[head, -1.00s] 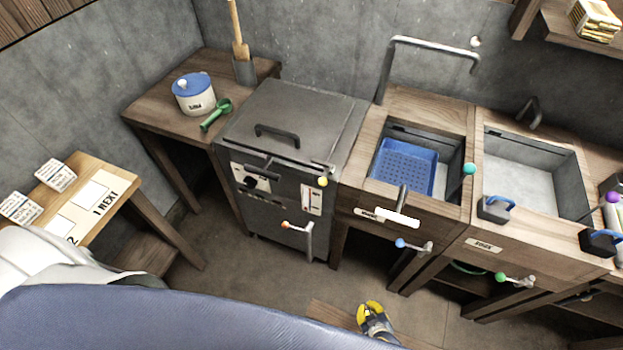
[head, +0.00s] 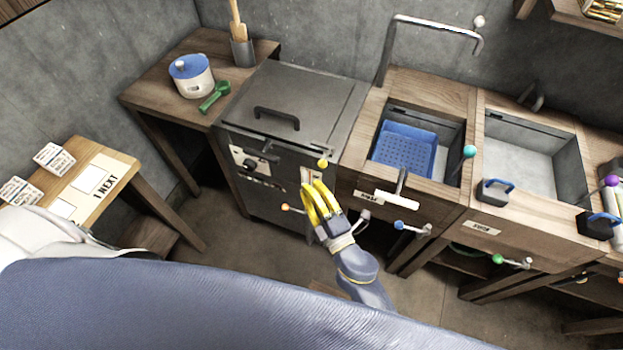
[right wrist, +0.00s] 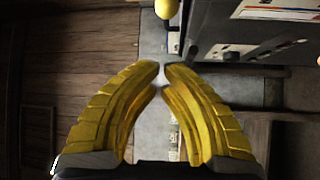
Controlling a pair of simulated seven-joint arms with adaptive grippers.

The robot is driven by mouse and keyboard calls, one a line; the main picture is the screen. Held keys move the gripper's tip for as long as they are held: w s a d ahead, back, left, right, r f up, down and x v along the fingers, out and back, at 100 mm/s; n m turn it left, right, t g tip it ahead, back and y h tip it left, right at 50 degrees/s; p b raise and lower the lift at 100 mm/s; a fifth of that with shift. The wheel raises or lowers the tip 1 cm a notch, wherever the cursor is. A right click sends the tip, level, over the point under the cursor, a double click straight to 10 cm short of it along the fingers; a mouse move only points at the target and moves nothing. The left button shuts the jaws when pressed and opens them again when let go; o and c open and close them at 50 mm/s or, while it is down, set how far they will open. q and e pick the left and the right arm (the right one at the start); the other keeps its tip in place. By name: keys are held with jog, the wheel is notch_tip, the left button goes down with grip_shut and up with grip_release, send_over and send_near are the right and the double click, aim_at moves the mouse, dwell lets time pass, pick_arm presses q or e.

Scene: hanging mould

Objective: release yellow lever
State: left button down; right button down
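The yellow lever's ball knob (head: 322,162) stands at the upper right of the front of the grey metal cabinet (head: 300,100). The knob also shows at the top edge of the right wrist view (right wrist: 167,8). My right gripper (head: 314,187), with yellow fingers, is just below the knob in the head view and apart from it. In the right wrist view its fingertips (right wrist: 161,68) nearly meet, with only a thin gap and nothing between them. The fingers partly cover the cabinet's front panel. My left gripper is not in view.
An orange-tipped handle (head: 286,207) is close to the left of my right gripper. Blue (head: 398,225) and green (head: 497,259) knobs are to the right, under the wooden counter. A basin with a blue basket (head: 405,148) is beside the cabinet. The floor left of the cabinet is clear.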

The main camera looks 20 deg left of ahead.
jog(key=w+a, duration=0.2)
jog(key=w, duration=0.5)
jog(key=shift+a, duration=0.2)
jog(key=shift+r, duration=0.1)
dwell(0.5)
jog(key=shift+s+d, duration=0.1)
jog(key=shift+d, duration=0.05)
jog(key=shift+d+n+g+y, duration=0.15)
jog(key=shift+n+g+y, duration=0.15)
jog(key=shift+n+g, duration=0.1)
